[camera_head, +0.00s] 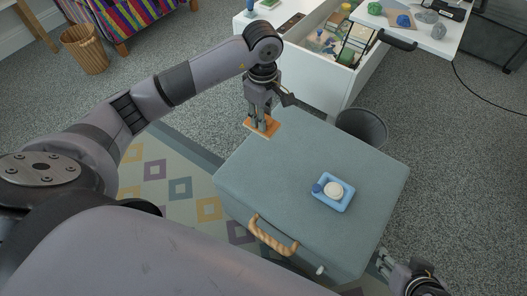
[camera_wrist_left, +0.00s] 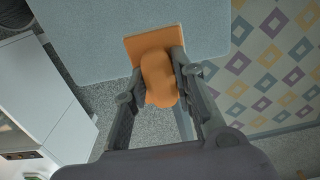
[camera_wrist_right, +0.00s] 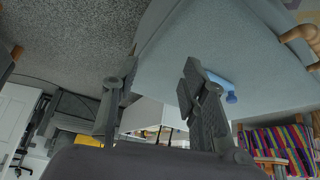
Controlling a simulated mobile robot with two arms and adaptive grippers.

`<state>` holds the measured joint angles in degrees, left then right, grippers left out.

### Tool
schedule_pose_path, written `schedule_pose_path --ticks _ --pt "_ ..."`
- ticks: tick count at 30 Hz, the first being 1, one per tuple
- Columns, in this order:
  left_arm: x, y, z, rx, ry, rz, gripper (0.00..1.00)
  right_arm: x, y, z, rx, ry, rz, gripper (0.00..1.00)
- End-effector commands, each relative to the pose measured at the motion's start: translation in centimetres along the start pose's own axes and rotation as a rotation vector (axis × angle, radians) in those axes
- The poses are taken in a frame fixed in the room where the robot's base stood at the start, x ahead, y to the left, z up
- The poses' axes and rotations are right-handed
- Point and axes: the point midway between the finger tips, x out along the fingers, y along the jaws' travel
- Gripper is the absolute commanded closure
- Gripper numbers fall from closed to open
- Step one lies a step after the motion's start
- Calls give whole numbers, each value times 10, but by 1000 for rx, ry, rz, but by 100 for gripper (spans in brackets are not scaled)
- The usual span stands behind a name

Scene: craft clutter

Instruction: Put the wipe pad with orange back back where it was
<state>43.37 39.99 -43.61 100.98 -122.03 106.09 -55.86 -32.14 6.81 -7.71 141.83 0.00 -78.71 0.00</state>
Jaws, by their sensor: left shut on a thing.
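The wipe pad with orange back (camera_head: 262,130) is at the far left corner of the blue-grey chest top. My left gripper (camera_head: 261,118) is shut on its raised orange grip. In the left wrist view the orange pad (camera_wrist_left: 140,44) shows its flat back at the chest's edge, with the fingers on both sides of the grip (camera_wrist_left: 158,80). I cannot tell whether the pad touches the top. My right gripper (camera_head: 385,262) is beside the chest at the lower right. In the right wrist view its fingers (camera_wrist_right: 150,100) stand wide apart with nothing between them.
The chest (camera_head: 290,180) has a rope handle (camera_head: 272,236) in front. A blue tray (camera_head: 327,203) on it holds a round white thing (camera_head: 334,190) and a small blue thing. A grey bin (camera_head: 362,128) stands behind. A white desk with an open, cluttered drawer (camera_head: 328,45) is further back.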

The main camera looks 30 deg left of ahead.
Motion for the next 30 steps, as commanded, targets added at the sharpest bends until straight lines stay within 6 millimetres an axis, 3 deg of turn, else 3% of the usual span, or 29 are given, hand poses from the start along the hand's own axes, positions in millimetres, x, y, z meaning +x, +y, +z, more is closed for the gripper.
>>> schedule_pose_path --ticks 1,9,15,21,30 --pt "16 -1 0 0 -2 -4 100 5 -2 -12 -2 59 -4 60" --pt "79 -1 1 2 -2 -4 100 3 -11 -84 -8 400 -23 60" --pt "112 0 0 2 -2 0 100 -11 -17 -125 -10 614 -36 60" --pt "124 0 0 3 0 1 100 -21 -20 -141 -10 703 -42 60" --pt "157 0 0 3 -1 1 100 -46 -25 -173 -9 921 -56 60"
